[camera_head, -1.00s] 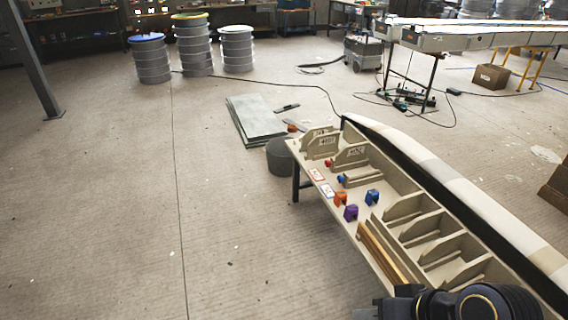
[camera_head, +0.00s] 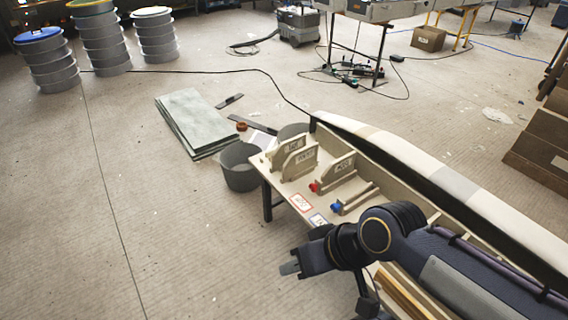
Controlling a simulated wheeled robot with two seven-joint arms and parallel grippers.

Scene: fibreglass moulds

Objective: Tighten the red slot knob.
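The small red knob (camera_head: 314,187) sits at the near end of a slot between beige upright plates on the long mould bench (camera_head: 282,180). A blue knob (camera_head: 336,207) sits at the slot beside it, closer to me. My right arm reaches in from the lower right across the bench. My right gripper (camera_head: 290,268) hangs past the bench's left edge, below and left of the red knob and apart from it. Its fingers are too small and edge-on to tell whether they are open. My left gripper is out of view.
A red-bordered label (camera_head: 300,202) and a blue-bordered label (camera_head: 318,219) lie on the bench edge. My arm hides the bench's middle. A grey bucket (camera_head: 240,168) and stacked sheets (camera_head: 194,122) stand beyond.

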